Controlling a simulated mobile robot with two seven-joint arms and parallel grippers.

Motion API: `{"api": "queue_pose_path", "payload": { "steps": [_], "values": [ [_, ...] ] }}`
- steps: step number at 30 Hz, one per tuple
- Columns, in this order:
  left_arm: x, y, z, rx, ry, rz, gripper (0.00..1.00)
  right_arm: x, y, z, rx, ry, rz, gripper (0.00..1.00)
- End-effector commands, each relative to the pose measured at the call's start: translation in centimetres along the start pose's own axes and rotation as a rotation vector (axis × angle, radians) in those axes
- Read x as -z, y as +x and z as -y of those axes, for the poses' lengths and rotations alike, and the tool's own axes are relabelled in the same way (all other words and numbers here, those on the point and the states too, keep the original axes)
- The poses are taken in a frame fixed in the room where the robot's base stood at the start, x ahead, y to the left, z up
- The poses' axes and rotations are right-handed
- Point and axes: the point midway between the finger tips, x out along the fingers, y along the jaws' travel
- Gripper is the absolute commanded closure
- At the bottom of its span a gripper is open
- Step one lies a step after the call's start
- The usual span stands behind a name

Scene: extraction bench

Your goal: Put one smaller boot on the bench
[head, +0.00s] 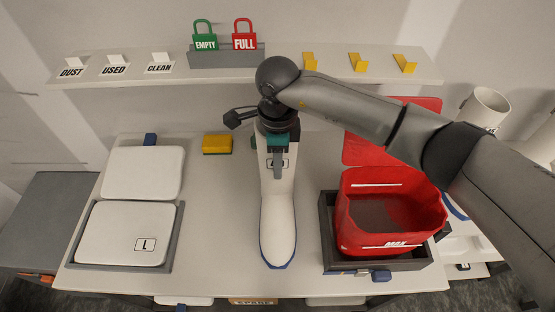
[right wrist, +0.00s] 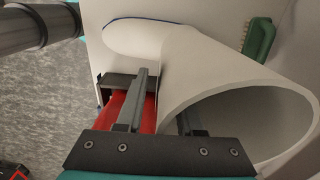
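A white boot (head: 279,215) with a blue sole edge stands on the bench (head: 225,260), its toe toward the front; its shaft label is not readable. My right gripper (head: 278,155) is at the top of the shaft. In the right wrist view, the gripper (right wrist: 165,100) straddles the rim of the boot (right wrist: 220,75). One finger is outside the shaft and the other goes into its opening, partly hidden by the wall. A gap shows between the outer finger and the wall, so the fingers look open. My left gripper is not in view.
A red bin (head: 360,215) in a dark tray stands right of the boot. White boot-like shafts (head: 487,108) stand at the far right. A shelf (head: 290,76) with signs and padlocks runs along the back.

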Motion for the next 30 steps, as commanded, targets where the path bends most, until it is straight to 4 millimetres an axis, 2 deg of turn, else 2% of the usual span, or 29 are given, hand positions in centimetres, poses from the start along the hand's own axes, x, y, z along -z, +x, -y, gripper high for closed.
{"api": "queue_pose_path", "payload": {
  "steps": [15, 21, 30],
  "values": [
    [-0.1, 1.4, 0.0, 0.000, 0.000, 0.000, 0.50, 0.0, -10.2, 0.1, 0.004, 0.000, 0.001, 0.64],
    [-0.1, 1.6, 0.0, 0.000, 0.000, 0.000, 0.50, 0.0, -11.9, 0.0, 0.002, -0.001, 0.000, 0.64],
    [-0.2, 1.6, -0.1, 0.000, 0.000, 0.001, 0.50, 0.0, -12.1, 0.0, 0.000, -0.001, 0.001, 0.64]
  ]
}}
